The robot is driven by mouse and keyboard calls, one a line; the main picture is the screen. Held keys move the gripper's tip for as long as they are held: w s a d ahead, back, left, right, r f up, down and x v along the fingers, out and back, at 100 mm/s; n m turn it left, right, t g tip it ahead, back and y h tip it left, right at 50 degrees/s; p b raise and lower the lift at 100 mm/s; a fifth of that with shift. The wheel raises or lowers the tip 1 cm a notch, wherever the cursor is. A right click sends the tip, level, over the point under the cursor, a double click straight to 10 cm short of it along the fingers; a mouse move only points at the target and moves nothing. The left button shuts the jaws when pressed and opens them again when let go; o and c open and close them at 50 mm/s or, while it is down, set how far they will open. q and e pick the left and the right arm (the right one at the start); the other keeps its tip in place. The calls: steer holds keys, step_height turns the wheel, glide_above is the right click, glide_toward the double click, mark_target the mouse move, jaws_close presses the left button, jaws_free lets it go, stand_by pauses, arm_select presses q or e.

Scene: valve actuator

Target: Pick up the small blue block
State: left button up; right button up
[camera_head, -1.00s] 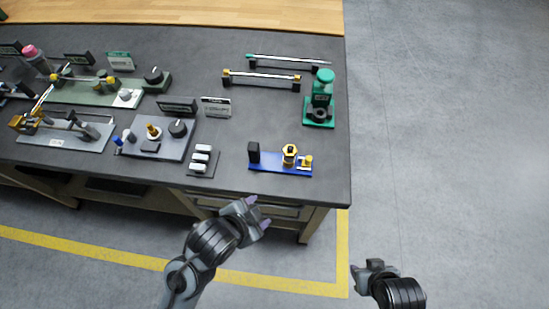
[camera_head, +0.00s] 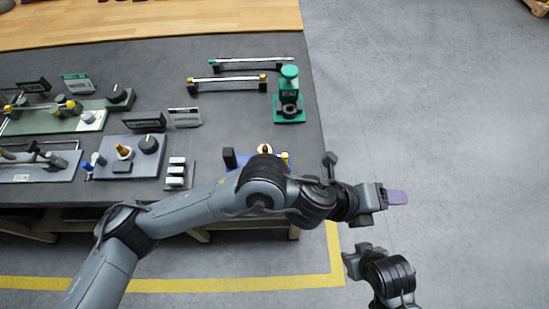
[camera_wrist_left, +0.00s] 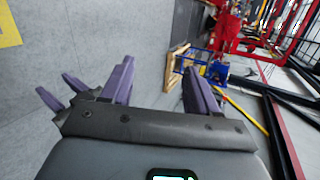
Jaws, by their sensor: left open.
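The blue base (camera_head: 243,161) with a black block (camera_head: 229,159) and brass parts (camera_head: 265,149) sits near the table's front right corner. It is the clearest small blue piece here, and my left arm hides much of it. My left gripper (camera_head: 396,198) is out past the table's right edge, over the floor, to the right of the base and away from it. In the left wrist view its two purple fingers (camera_wrist_left: 158,75) stand apart with nothing between them. My right gripper (camera_head: 352,262) is low at the right; its jaws are unclear.
The green press (camera_head: 289,95) stands behind the blue base. Two rods (camera_head: 228,80) on stands lie behind left. A grey panel with a black knob (camera_head: 148,144) and a holder with pale blocks (camera_head: 176,171) are to the left. The floor at right (camera_head: 450,120) is clear.

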arm_select(q)
steer(key=w+a+f+m+g+y, duration=0.1)
steer(key=w+a+f+m+y, duration=0.2)
steer(key=a+f, duration=0.15)
step_height(320, 180, up, 10)
steer(key=n+y, duration=0.3)
steer(key=y, duration=0.5)
glide_above(227, 151)
steer(key=d, duration=0.4)
steer(key=shift+g+y, duration=0.3)
steer(key=shift+y, duration=0.2)
steer(key=a+f, duration=0.1)
steer(key=a, duration=0.1)
steer(key=a+f, duration=0.1)
steer(key=f, duration=0.1)
steer(key=shift+w+a+f, duration=0.15)
steer(key=shift+w+a, duration=0.05)
steer(key=shift+a, duration=0.2)
step_height(227, 151, down, 5)
steer(key=shift+r, duration=0.15)
steer(key=shift+s+f, duration=0.2)
steer(key=shift+f, duration=2.95)
steer(key=shift+c, duration=0.2)
steer(key=shift+r, duration=0.1)
jaws_close()
